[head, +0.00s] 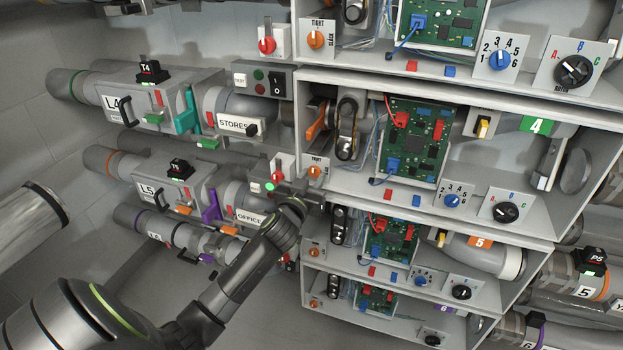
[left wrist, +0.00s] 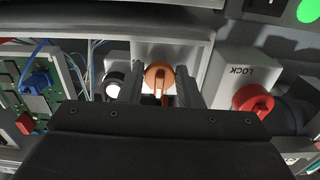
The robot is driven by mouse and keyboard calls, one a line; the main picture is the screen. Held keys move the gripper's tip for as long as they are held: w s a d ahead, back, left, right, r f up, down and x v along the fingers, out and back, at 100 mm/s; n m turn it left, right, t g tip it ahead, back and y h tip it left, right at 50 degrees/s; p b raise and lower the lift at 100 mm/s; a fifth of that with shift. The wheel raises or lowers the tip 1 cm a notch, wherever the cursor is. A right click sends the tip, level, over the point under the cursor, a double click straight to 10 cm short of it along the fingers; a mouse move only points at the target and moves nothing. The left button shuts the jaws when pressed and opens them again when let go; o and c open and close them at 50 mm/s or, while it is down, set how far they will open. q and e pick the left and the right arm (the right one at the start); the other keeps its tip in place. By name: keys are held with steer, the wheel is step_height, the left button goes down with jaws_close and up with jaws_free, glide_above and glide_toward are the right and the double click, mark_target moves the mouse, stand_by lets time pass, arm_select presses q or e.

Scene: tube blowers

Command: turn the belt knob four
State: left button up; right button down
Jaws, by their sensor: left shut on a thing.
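The orange belt knob of bay four (head: 314,172) sits on a small light plate at the lower left of the shelf bay with the green "4" label (head: 535,125). My left gripper (head: 312,184) reaches up to it from below. In the left wrist view the orange knob (left wrist: 158,79) lies between the two fingers of my left gripper (left wrist: 157,92), which is shut on it. The knob's pointer ridge stands nearly upright in that picture. The plate's lettering is partly hidden in the head view. My right gripper is not in view.
Right beside the left gripper are a red LOCK knob (left wrist: 252,102) and a lit green lamp (head: 269,186). A green circuit board (head: 414,140) and a blue dial (head: 452,200) sit further right. The bay-five shelf (head: 430,225) lies just below.

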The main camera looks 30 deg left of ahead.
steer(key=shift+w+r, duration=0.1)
arm_select(q)
steer(key=shift+m+p, duration=0.35)
steer(key=shift+m, duration=0.35)
steer(key=m+p, duration=0.1)
steer(key=m, duration=0.3)
steer(key=shift+a+r+p, duration=0.1)
steer(key=shift+a+p, duration=0.05)
steer(key=shift+p, duration=0.2)
steer(key=shift+m, duration=0.6)
steer(key=m+p, duration=0.2)
steer(key=m, duration=0.3)
steer(key=shift+s+a+r+p, duration=0.1)
steer(key=shift+p, duration=0.2)
steer(key=m+p, duration=0.2)
steer(key=m, duration=0.4)
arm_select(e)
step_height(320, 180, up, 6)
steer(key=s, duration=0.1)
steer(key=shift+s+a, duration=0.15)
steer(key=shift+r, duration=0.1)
arm_select(q)
steer(key=o, duration=0.7)
